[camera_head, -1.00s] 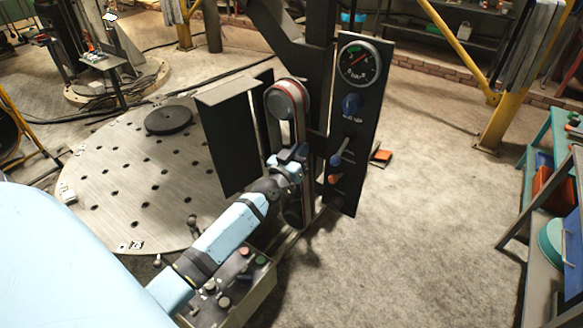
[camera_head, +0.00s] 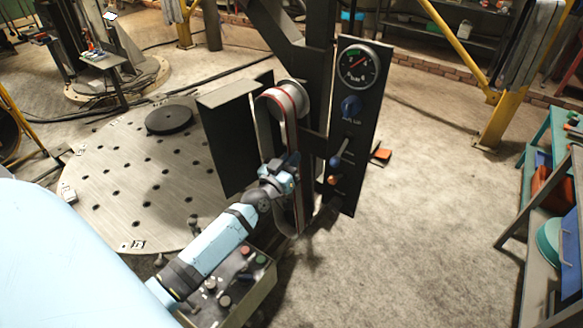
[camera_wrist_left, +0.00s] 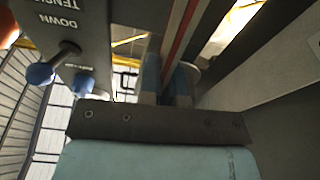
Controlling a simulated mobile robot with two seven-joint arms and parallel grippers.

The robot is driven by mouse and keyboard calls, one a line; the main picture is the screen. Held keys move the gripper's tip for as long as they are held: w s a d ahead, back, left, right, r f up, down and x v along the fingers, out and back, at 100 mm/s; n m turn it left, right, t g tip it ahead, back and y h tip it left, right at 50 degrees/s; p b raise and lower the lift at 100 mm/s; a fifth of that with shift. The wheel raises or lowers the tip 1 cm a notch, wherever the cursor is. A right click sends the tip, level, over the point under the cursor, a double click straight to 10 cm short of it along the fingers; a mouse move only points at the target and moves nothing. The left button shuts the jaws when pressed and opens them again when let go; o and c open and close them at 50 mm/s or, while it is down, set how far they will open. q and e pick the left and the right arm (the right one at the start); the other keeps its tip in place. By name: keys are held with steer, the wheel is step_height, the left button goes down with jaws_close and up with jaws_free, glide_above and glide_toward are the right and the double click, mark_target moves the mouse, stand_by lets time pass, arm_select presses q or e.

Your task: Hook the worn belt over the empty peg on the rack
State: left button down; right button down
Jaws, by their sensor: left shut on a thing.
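The worn belt (camera_head: 263,125) is a grey loop with a red edge line. It hangs tall and narrow at the pulleys, its upper bend beside the round upper pulley (camera_head: 292,97). My left gripper (camera_head: 289,165) is shut on the belt's near run, below mid-height. In the left wrist view the belt's red-lined strip (camera_wrist_left: 178,45) runs between the two blue fingers (camera_wrist_left: 167,85). Whether the belt is fully clear of the pulleys I cannot tell. I cannot make out the rack or its empty peg. My right gripper is not in view.
A dark panel (camera_head: 364,125) with a gauge, a blue knob and levers stands close right of the belt. An open dark guard plate (camera_head: 228,150) stands left. A button box (camera_head: 240,280) lies below my arm.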

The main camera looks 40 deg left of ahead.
arm_select(q)
steer(key=shift+r+p+v, duration=0.2)
steer(key=shift+p+v, duration=0.05)
steer(key=shift+v, duration=0.75)
steer(key=shift+r+p+v, duration=0.2)
steer(key=shift+p+v, duration=0.05)
steer(key=shift+v, duration=0.75)
steer(key=shift+s, duration=0.1)
steer(key=s+d+r+h, duration=0.1)
steer(key=s+d+r, duration=0.1)
steer(key=d, duration=0.6)
steer(key=s+d+r+m, duration=0.1)
steer(key=s+d+r, duration=0.2)
steer(key=d, duration=0.5)
steer(key=shift+s+d+h, duration=0.4)
steer(key=shift+s, duration=0.2)
steer(key=shift+f, duration=0.1)
